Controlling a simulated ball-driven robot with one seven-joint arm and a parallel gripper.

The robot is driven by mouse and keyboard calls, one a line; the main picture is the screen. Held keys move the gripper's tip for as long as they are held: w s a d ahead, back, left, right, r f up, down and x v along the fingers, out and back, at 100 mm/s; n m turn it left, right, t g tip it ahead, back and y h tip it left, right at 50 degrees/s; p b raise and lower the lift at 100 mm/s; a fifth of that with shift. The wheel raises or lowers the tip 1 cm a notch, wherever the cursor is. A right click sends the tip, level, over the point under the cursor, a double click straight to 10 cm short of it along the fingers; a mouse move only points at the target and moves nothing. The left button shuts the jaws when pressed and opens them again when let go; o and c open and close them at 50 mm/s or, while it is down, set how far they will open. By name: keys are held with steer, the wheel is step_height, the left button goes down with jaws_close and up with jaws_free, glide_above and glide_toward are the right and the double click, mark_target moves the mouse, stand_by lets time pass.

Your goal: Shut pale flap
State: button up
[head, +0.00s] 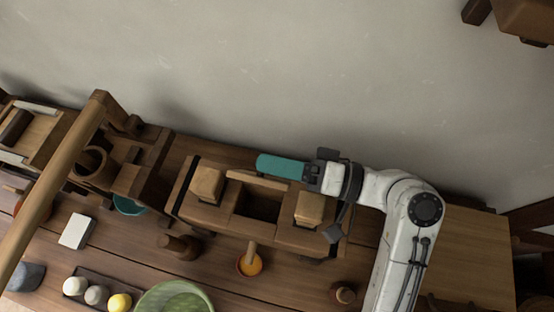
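I cannot tell for sure which part is the pale flap. A pale tan flat panel (475,262) lies at the right, behind my arm, partly hidden by it. A wooden box (225,218) in the middle has a dark opening between two lighter wooden blocks (207,185) (311,207). My gripper (309,172) is above the box's back right side, pointing left. A teal, bar-shaped piece (280,166) extends from it; I cannot tell whether it is held or part of the fingers. The finger gap is hidden.
A wooden press-like frame (135,175) with a slanting beam (55,180) stands at the left. In front are a green bowl (174,298), an orange pot (249,264), a brown pestle-like piece (180,246), a white block (76,231) and a tray of balls (98,292). A plain wall (260,70) rises behind.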

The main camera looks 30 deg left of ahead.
steer(key=b+v, duration=0.1)
steer(key=v, duration=0.8)
steer(key=shift+w+d, duration=0.2)
steer(key=shift+d, duration=0.15)
steer(key=shift+w+d, duration=0.1)
steer(key=shift+d, duration=0.45)
steer(key=shift+r, duration=0.1)
